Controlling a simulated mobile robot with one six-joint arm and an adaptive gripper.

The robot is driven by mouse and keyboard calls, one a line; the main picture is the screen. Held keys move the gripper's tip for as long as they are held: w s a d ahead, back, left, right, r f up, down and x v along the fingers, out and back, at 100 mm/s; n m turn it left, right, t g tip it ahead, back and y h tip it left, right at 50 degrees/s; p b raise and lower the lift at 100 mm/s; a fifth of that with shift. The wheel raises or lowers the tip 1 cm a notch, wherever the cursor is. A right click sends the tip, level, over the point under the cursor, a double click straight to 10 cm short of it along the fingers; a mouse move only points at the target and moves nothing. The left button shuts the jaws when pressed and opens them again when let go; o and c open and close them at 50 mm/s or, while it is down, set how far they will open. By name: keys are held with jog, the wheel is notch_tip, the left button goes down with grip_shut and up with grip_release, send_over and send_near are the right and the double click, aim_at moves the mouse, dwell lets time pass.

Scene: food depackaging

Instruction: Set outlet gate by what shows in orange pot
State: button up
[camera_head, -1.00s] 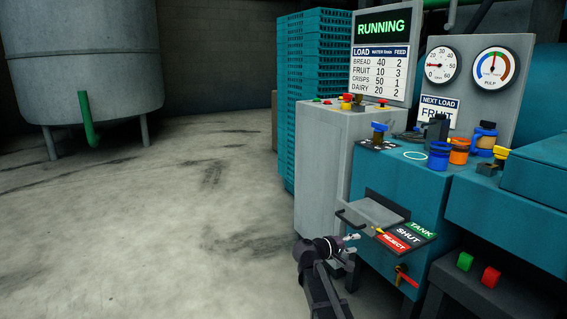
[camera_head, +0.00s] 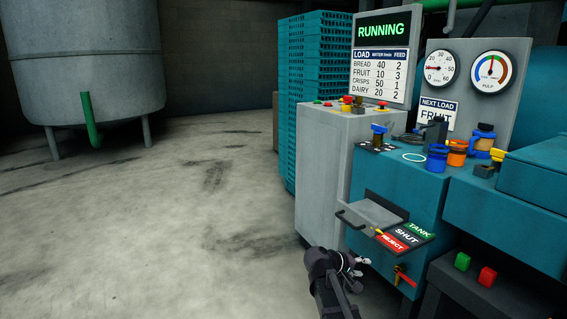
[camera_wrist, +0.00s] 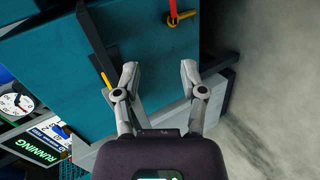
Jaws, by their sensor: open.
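The orange pot (camera_head: 457,153) stands on the teal machine top beside a blue pot (camera_head: 437,157). Its contents are too small to make out. The outlet gate's label plate (camera_head: 406,237) reads TANK, SHUT and REJECT and juts from the machine front. A small yellow pointer (camera_head: 379,231) shows at its left edge; I cannot tell exactly which label it marks. My gripper (camera_head: 355,264) is open and empty, below and left of the plate. In the wrist view my gripper (camera_wrist: 159,72) has its fingers apart before the teal machine front, with the dark plate edge (camera_wrist: 98,62) left of them.
A grey chute (camera_head: 374,210) sticks out above the plate. Green and red buttons (camera_head: 475,268) sit at lower right. A display board (camera_head: 382,60) reads RUNNING; a card (camera_head: 437,112) reads FRUIT. Floor at left is clear.

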jog(key=s+a+f+m+g+y+p, duration=0.1)
jog(key=s+a+f+g+y+p, duration=0.2)
jog(key=s, duration=0.4)
jog(key=s+a+m+y, duration=0.1)
jog(key=s+a+y, duration=0.1)
jog(key=s+y, duration=0.35)
jog(key=s+a+f+m+g+y+p, duration=0.2)
jog(key=s+a+y, duration=0.1)
jog(key=s, duration=0.4)
notch_tip(320, 180, up, 38)
jog(key=p, duration=3.7)
jog(key=shift+d+f, duration=0.15)
jog(key=shift+d, duration=0.1)
jog(key=shift+w+a, duration=0.1)
